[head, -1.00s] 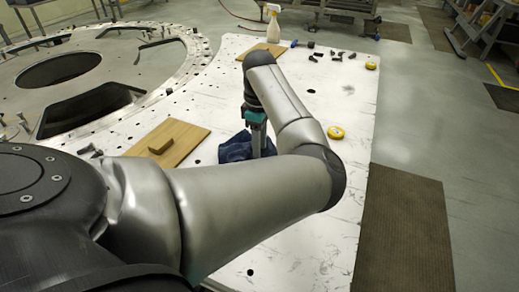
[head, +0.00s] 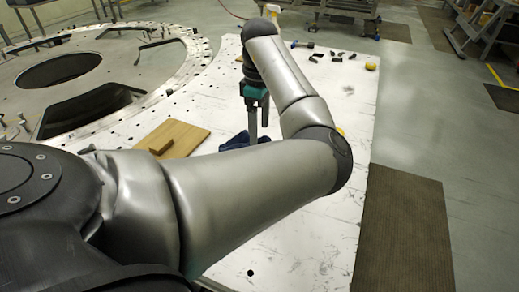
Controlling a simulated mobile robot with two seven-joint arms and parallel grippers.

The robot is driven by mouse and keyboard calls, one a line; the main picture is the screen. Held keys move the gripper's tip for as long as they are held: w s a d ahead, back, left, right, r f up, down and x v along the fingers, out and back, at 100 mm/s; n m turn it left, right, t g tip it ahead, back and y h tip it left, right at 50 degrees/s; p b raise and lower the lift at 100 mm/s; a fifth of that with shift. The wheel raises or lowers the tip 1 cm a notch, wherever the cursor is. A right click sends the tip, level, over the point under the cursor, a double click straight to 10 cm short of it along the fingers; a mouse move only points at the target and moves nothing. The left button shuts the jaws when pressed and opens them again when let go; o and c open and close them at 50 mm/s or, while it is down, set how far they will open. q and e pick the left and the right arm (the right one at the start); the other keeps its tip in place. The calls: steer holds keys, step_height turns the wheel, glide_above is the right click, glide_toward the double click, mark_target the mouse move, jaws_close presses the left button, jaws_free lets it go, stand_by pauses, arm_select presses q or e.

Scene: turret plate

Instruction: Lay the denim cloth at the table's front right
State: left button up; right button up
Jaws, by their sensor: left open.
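The dark blue denim cloth (head: 236,142) lies crumpled on the white table, right of the near wooden board. My left forearm hides most of it; only its far part shows. My left gripper (head: 259,124) points down just at the cloth's far right side, with its two fingers apart. I cannot tell whether the fingertips touch the cloth. The white table (head: 320,215) has its bare front right area to the right of and below my arm. My right gripper is not in view.
A wooden board with a small block (head: 185,136) lies left of the cloth. A yellow tape measure (head: 371,66) and several small dark parts (head: 336,58) lie at the back right. A spray bottle (head: 273,9) shows behind my arm. A large ring plate (head: 150,95) stands left.

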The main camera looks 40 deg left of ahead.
arm_select(q)
step_height(320, 180, up, 9)
steer(key=shift+p, duration=0.45)
steer(key=shift+s+f, duration=0.1)
